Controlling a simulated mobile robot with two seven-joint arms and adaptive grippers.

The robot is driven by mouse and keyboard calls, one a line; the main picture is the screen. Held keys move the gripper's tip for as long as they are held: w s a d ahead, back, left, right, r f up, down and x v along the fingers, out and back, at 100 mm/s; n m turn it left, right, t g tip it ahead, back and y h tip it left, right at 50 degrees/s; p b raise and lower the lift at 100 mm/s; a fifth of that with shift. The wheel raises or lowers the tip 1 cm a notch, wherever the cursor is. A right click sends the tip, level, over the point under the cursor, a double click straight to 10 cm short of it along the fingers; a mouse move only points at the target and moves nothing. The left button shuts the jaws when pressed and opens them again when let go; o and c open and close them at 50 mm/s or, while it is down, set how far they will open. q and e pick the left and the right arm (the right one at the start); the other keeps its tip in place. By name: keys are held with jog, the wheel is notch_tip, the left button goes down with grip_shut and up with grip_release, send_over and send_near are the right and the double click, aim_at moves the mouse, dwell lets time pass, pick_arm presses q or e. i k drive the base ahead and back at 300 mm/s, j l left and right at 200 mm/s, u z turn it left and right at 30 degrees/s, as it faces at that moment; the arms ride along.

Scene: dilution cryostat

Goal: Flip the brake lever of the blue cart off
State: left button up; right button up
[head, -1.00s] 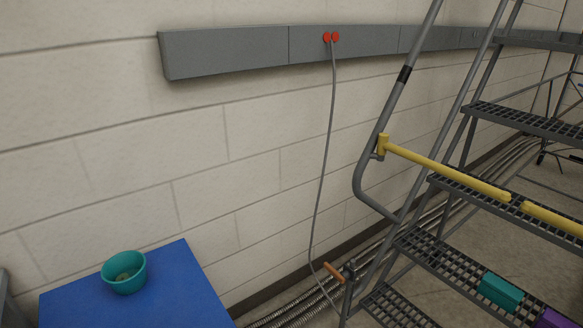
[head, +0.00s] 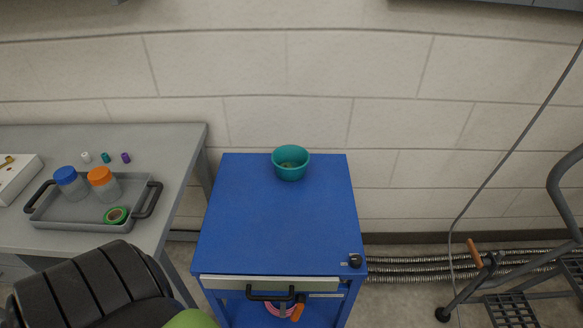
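The blue cart (head: 275,220) stands against the wall in the middle of the head view. A teal bowl (head: 290,162) sits near the back of its top. A black knob (head: 355,260) is at its front right corner. A drawer with a black handle (head: 270,294) is at its front. An orange piece (head: 297,312) shows below the drawer at the bottom edge, partly cut off. I cannot tell whether it is the brake lever or how it is set. The cart's wheels are out of view. Neither of my grippers is in view.
A grey table (head: 180,150) on the left holds a grey tray (head: 75,235) with jars and green tape. A dark ribbed shape (head: 92,290) fills the bottom left. At right are the ladder (head: 565,200), its orange-handled lever (head: 474,253), a hanging cable (head: 510,150) and floor hoses (head: 410,265).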

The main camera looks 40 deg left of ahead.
aim_at(300, 299)
jog(key=k+j+u, duration=0.1)
jog(key=u, duration=0.3)
jog(key=k+j+u, duration=0.15)
jog(key=u, duration=0.3)
